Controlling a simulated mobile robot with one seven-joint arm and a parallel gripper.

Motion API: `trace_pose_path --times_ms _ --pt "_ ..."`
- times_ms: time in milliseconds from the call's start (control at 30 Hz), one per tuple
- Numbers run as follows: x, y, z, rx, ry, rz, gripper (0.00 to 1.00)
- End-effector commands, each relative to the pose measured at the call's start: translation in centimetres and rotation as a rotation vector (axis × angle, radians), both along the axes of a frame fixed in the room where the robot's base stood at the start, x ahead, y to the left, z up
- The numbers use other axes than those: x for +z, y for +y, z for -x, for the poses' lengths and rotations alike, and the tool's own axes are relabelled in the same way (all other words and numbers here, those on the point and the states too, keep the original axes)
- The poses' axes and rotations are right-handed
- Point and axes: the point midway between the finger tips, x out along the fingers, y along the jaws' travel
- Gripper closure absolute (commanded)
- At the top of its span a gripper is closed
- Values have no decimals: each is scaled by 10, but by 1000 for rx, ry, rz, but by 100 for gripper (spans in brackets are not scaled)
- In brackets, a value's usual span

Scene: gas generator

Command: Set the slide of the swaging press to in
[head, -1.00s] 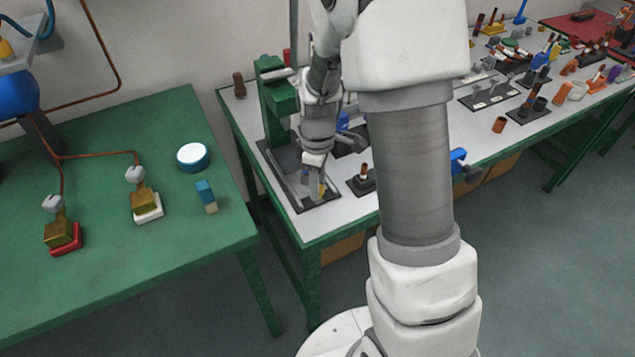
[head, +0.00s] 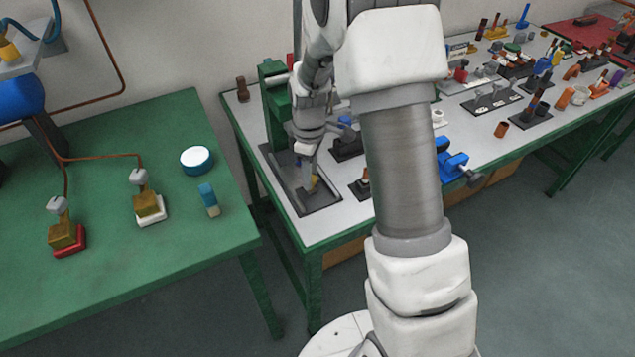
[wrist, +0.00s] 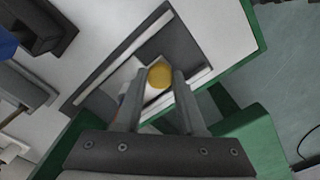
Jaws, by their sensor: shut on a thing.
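The swaging press shows in the head view as a green upright frame (head: 273,75) with a dark base plate (head: 322,205) on the white-topped table. My gripper (head: 309,183) points down over the near part of that plate. In the wrist view its two fingers (wrist: 158,92) are on either side of a pale slide block with a round yellow knob (wrist: 160,76). The slide sits on the dark plate between light rails (wrist: 122,58). My gripper is shut on the slide. The fingers partly hide the block, and my arm hides part of the press.
A blue vise (head: 453,165) is at the table's front edge, right of my arm. Dark fixtures stand right of the press plate. The green table (head: 110,270) at left carries a blue-rimmed round dish (head: 196,160) and a small blue block (head: 208,198). Floor between the tables is open.

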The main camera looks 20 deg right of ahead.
Motion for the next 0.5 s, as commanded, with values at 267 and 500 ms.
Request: trace_pose_path --times_ms 267,500 --pt "1 4 -22 -1 -2 0 100" --pt "1 4 -22 -1 -3 -1 100"
